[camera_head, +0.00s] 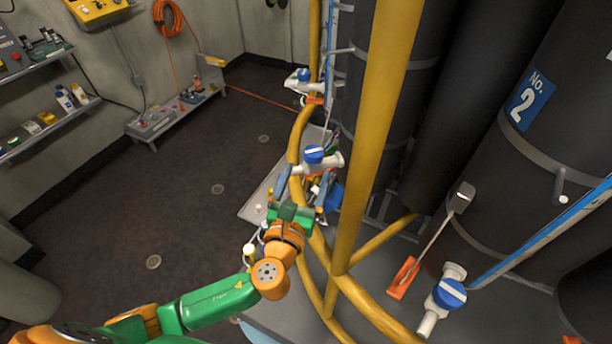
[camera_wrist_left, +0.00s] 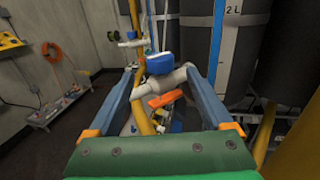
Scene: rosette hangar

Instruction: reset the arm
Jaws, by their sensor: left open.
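My left arm comes in from the lower left of the head view, green and orange. Its gripper (camera_head: 303,182) is open, with its blue fingers spread on either side of a white valve with a blue knob (camera_head: 314,155). In the left wrist view the open gripper (camera_wrist_left: 162,78) has the white valve body (camera_wrist_left: 158,84) between its fingertips, with the blue knob (camera_wrist_left: 160,63) above. I cannot tell whether the fingers touch the valve. My right gripper is in neither view.
Yellow pipe rails (camera_head: 375,130) and dark tanks (camera_head: 490,110) stand close at the right. Another blue-knobbed valve (camera_head: 450,292) is at the lower right, near an orange-ended handle (camera_head: 403,277). Shelves (camera_head: 60,120) line the left wall. The dark floor (camera_head: 190,190) between is open.

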